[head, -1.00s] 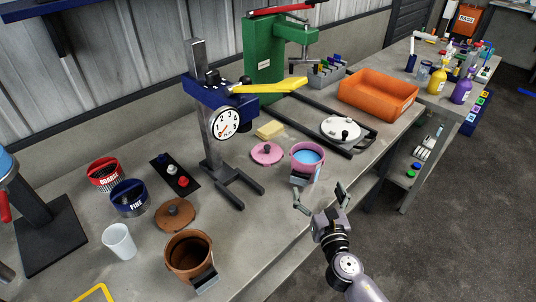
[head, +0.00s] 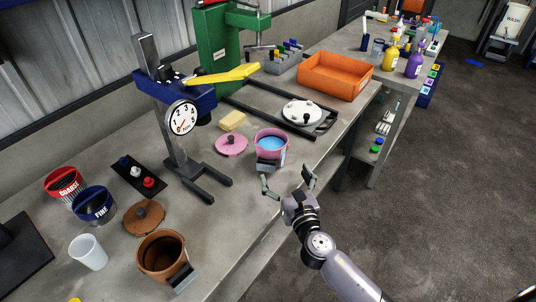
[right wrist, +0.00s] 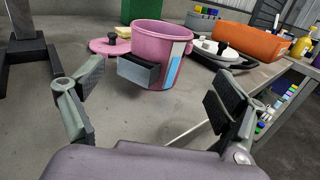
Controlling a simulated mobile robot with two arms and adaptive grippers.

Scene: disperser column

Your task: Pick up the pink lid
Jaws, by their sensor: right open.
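The pink lid (head: 231,144) with a dark knob lies flat on the bench, left of the pink pot. In the right wrist view the lid (right wrist: 104,46) is partly hidden behind the pot. My right gripper (head: 288,182) is open and empty in front of the pot, near the bench's front edge. In the right wrist view its fingers (right wrist: 155,98) are spread, with the pot's handle beyond them. My left gripper is not in view.
A press stand with a dial (head: 183,118) stands left of the lid, its dark base legs toward the front. A yellow sponge (head: 233,120) lies just behind the lid. A brown pot (head: 162,256) stands at the front left.

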